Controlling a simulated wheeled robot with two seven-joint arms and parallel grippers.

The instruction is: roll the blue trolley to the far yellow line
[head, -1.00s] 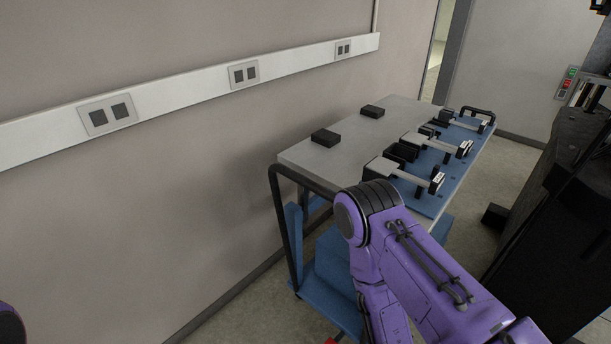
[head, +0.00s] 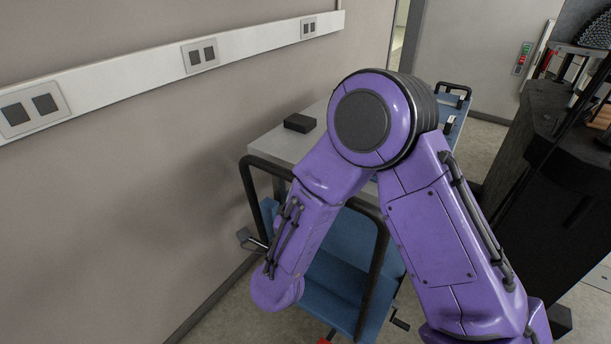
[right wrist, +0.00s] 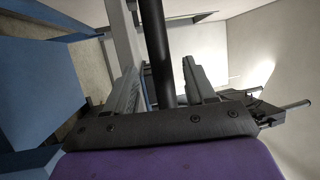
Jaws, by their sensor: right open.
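The blue trolley (head: 345,265) stands beside the wall, with a grey top, a blue lower deck and a black tubular push handle (head: 247,190) at its near end. My right arm crosses in front of it and hides much of the top and handle. In the right wrist view, my right gripper (right wrist: 160,85) is open, its fingers on either side of a black bar (right wrist: 157,40) that looks like the handle. I cannot tell whether they touch it. My left gripper is not in view. No yellow line shows in these frames.
A black block (head: 299,123) lies on the trolley's top. The wall with a white socket rail (head: 120,70) runs close along the left. A dark cabinet-like unit (head: 535,160) stands at the right. A grey door (head: 480,50) and some bare floor are at the back.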

